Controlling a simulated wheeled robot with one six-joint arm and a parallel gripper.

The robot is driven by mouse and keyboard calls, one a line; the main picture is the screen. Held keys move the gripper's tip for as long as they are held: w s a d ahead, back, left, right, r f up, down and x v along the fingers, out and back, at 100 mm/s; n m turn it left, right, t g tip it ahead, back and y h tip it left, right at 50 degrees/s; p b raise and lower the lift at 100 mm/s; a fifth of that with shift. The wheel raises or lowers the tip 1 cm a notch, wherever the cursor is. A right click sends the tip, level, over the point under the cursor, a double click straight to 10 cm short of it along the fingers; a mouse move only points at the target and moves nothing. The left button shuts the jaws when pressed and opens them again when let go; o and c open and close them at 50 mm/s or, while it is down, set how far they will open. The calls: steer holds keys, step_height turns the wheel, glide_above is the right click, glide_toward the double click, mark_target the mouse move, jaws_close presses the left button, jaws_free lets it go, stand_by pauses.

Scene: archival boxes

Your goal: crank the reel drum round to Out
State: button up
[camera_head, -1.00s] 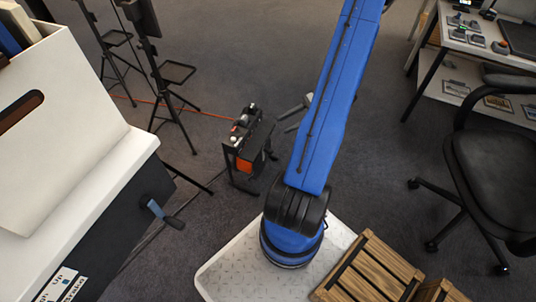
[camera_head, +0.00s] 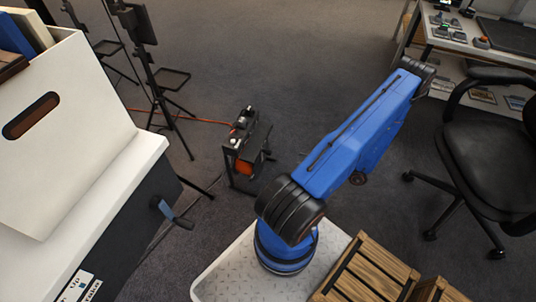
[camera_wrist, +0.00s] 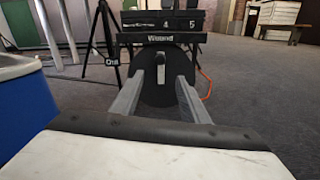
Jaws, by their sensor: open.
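The reel drum (camera_wrist: 150,94) is a dark round face under a black case in the wrist view. A label reading Wound sits above it, and one reading Out sits to its left. The dark crank handle (camera_wrist: 160,72) stands near the top of the drum, under Wound. In the head view the reel unit (camera_head: 243,148) with its orange side stands on the floor left of my arm. My gripper (camera_wrist: 157,88) is open in the wrist view, its grey fingers either side of the drum in the picture, empty. My gripper is hidden in the head view.
Tripods (camera_head: 165,95) stand behind the reel. An orange cable (camera_head: 190,121) runs along the floor. Wooden crates (camera_head: 365,270) and a black chair (camera_head: 490,165) are at the right.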

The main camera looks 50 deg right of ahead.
mark_target(270, 152)
steer(key=x, duration=1.7)
steer(key=shift+w+f, duration=0.1)
steer(key=shift+w, duration=0.05)
jaws_close()
